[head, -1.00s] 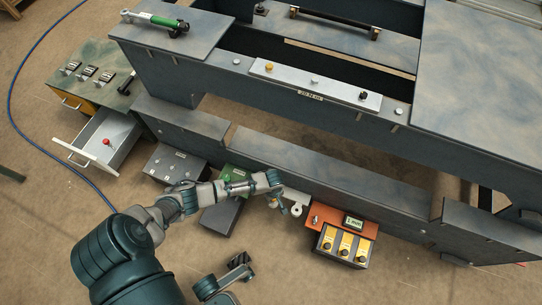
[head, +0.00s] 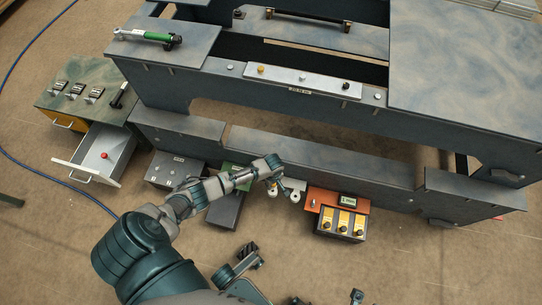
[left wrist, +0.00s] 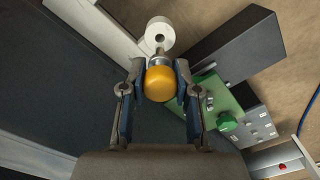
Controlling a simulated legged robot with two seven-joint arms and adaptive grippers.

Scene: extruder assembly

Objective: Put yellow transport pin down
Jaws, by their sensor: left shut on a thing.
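My left gripper (head: 279,183) is at the low front ledge, close to two white cylindrical holders. In the left wrist view my left gripper (left wrist: 160,82) is shut on the yellow transport pin, whose round yellow head (left wrist: 160,84) sits between the fingertips. The pin's metal shaft points away from the camera toward a white round holder (left wrist: 160,32) with a central hole. I cannot tell whether the shaft tip is inside that hole. The white holders show in the head view, left (head: 272,191) and right (head: 295,195).
Right of the holders is an orange panel (head: 324,198) with a display and a black box (head: 341,233) with yellow-labelled knobs. Left are a green panel (left wrist: 219,103), a grey box (head: 172,169) and an open drawer (head: 120,155). A large dark frame (head: 330,165) stands behind.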

